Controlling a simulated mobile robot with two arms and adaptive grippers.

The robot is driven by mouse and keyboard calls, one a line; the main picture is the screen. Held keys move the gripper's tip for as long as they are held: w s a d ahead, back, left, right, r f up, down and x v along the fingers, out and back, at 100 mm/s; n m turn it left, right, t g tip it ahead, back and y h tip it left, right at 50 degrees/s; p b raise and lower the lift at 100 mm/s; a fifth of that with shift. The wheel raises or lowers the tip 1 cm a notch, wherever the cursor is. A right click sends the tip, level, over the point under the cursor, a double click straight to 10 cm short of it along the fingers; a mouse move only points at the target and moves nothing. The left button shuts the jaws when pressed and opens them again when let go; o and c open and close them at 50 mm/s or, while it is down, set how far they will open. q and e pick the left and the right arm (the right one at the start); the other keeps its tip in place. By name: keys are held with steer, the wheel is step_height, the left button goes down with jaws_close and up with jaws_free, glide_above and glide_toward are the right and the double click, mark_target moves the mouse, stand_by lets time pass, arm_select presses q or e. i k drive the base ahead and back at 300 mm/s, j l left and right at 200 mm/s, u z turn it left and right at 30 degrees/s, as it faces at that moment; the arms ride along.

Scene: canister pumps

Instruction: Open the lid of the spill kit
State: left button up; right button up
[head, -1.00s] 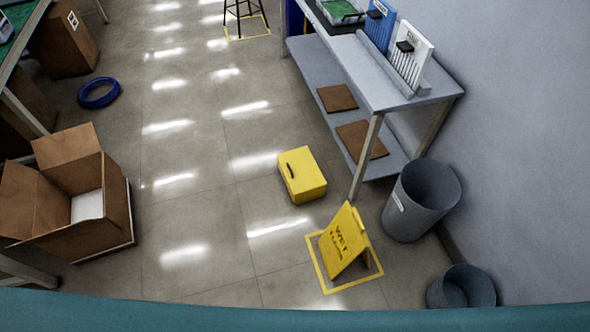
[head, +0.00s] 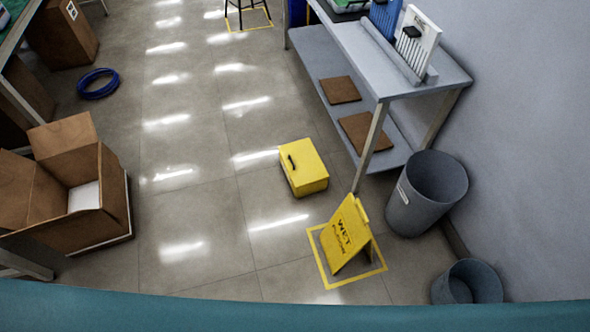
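A yellow box with a dark handle, which looks like the spill kit (head: 305,168), stands on the floor near the middle of the head view. Its top looks shut. It is left of the grey workbench and behind the wet-floor sign. Neither of my grippers shows in the head view.
A yellow wet-floor sign (head: 347,234) stands in a yellow floor outline. Two grey bins (head: 427,194) (head: 468,283) are at the right wall. A grey workbench (head: 400,85) stands behind. An open cardboard box (head: 62,225) and a blue coil (head: 98,83) are left. The floor between is clear.

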mark_target(304, 164)
steer(key=i+j+z, duration=0.4)
steer(key=i+j, duration=0.8)
steer(key=j, duration=0.15)
